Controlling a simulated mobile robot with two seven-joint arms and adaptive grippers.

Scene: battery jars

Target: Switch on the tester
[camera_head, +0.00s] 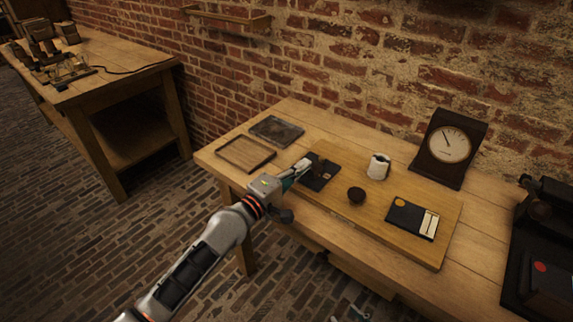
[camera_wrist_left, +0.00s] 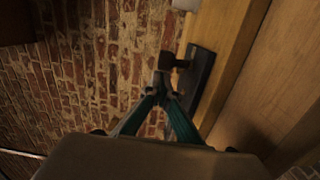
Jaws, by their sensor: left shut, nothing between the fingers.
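My left gripper (camera_head: 302,165) reaches over the bench from the left, shut and empty, its fingertips at a black box (camera_head: 320,182) on the wooden board. In the left wrist view its closed fingertips (camera_wrist_left: 162,82) are close to a dark knob-like part (camera_wrist_left: 173,62) on the dark box (camera_wrist_left: 196,78); I cannot tell whether they touch. Which thing is the tester, and how any switch is set, I cannot tell. A black panel (camera_head: 401,223) with a yellow disc and pale strips lies at the board's right. My right gripper (camera_head: 350,314) shows only partly at the bottom edge.
On the board (camera_head: 334,206) stand a white jar (camera_head: 378,166) and a round dark piece (camera_head: 356,195). A dial gauge (camera_head: 449,146) stands behind. A wooden tray (camera_head: 245,153) and dark flat tray (camera_head: 276,130) lie left. A black machine (camera_head: 545,265) is far right.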

